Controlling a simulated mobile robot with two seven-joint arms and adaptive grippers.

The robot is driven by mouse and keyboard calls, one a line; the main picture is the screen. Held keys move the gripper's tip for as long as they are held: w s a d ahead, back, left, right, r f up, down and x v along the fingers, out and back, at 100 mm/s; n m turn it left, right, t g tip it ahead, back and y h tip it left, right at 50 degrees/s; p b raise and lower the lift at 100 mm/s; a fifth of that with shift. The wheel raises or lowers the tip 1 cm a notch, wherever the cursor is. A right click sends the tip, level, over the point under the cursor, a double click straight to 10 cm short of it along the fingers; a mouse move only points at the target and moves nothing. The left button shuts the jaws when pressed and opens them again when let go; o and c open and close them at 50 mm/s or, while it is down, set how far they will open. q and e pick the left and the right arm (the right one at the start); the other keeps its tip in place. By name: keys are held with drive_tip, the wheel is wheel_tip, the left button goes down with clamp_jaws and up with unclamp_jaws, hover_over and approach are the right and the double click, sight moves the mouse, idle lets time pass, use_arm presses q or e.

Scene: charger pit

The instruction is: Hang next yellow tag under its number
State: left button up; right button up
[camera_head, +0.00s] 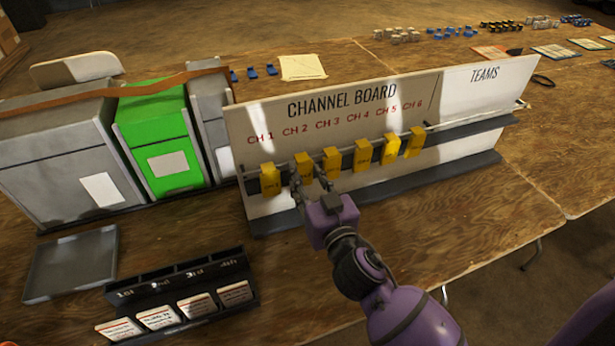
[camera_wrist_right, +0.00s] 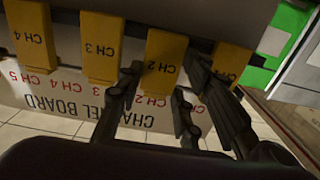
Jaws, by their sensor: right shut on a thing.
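The white channel board (camera_head: 235,125) stands on the table with red labels CH 1 to CH 6. Several yellow tags hang in a row along its rail, one under each label. My right gripper (camera_head: 311,184) is shut on the yellow CH 2 tag (camera_head: 304,160), second from the left. In the right wrist view, the CH 2 tag (camera_wrist_right: 165,52) lies between the fingers of the right gripper (camera_wrist_right: 163,85), at the rail. The yellow CH 3 tag (camera_wrist_right: 101,45) hangs beside it. The yellow CH 1 tag (camera_head: 270,180) hangs at the left end. My left gripper is not in view.
Grey boxes (camera_head: 55,150) and a green box (camera_head: 160,125) stand left of the board. A grey tray (camera_head: 70,265) and a black card rack (camera_head: 180,270) lie in front. The TEAMS section (camera_head: 485,95) holds no tags. Bare table lies right of my arm.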

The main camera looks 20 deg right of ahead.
drive_tip(key=o, duration=1)
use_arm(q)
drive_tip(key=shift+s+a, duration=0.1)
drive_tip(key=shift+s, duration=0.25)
use_arm(e)
drive_tip(key=shift+o, duration=0.7)
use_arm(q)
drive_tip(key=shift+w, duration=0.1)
